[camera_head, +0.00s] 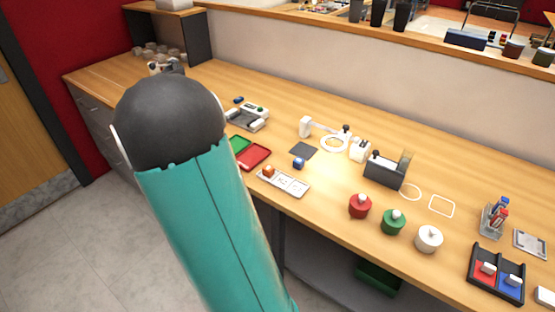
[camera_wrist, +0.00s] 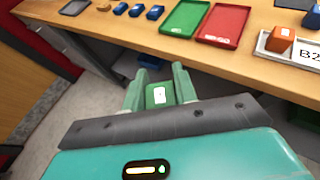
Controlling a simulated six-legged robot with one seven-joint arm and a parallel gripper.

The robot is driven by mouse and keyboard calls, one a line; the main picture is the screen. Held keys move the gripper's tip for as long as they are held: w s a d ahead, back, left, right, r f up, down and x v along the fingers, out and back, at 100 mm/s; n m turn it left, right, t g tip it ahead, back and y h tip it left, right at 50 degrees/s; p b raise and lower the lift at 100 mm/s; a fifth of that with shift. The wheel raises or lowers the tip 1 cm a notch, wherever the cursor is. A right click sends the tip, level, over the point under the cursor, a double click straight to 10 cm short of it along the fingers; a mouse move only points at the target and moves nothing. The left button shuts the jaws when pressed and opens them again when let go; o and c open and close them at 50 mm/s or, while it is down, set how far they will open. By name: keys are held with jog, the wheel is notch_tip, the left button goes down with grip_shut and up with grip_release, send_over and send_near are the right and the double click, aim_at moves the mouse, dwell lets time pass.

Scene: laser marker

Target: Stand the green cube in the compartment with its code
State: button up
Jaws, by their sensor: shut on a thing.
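In the wrist view, my gripper (camera_wrist: 160,88) is shut on the green cube (camera_wrist: 159,97), which has a small white label too small to read. The gripper and cube hang in front of the counter edge, over the floor. In the head view my arm hides both. The white compartment tray (camera_head: 301,188) lies near the front edge of the counter, with an orange cube (camera_head: 268,171) at its left end. At the right of the wrist view, the tray (camera_wrist: 262,42) shows the orange cube (camera_wrist: 280,39) and a "B2" label beside it.
A green tray (camera_head: 238,145) and a red tray (camera_head: 254,157) lie left of the compartment tray. A blue cube (camera_head: 299,163) sits behind it near a dark pad (camera_head: 303,150). Red (camera_head: 360,206), green (camera_head: 393,222) and white (camera_head: 429,239) containers stand to the right.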

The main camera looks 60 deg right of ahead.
aim_at(285, 179)
jog(key=s+d+m+g, duration=0.1)
jog(key=s+d, duration=0.2)
jog(key=s+d+m+g, duration=0.1)
jog(key=s+d, duration=0.2)
jog(key=d, duration=0.1)
jog(key=s+d+m+g+h, duration=0.1)
jog(key=s+d+g, duration=0.1)
jog(key=s+d, duration=0.1)
jog(key=shift+s+d+f+m, duration=0.1)
jog(key=shift+s+d+m, duration=0.25)
jog(key=shift+d+m, duration=0.05)
jog(key=s+d+m+g, duration=0.1)
jog(key=s+d, duration=0.1)
jog(key=s, duration=0.1)
jog(key=s+d+m+g, duration=0.1)
jog(key=s+d, duration=0.1)
jog(key=s, duration=0.2)
jog(key=s+d+m+g, duration=0.1)
jog(key=s+d+g, duration=0.1)
jog(key=s+d, duration=0.1)
jog(key=shift+s+r, duration=0.2)
jog(key=shift+s, duration=0.4)
jog(key=shift+f+h, duration=0.3)
jog(key=shift+f, duration=2.15)
jog(key=shift+f, duration=0.4)
jog(key=o, duration=1.1)
jog(key=shift+a, duration=0.1)
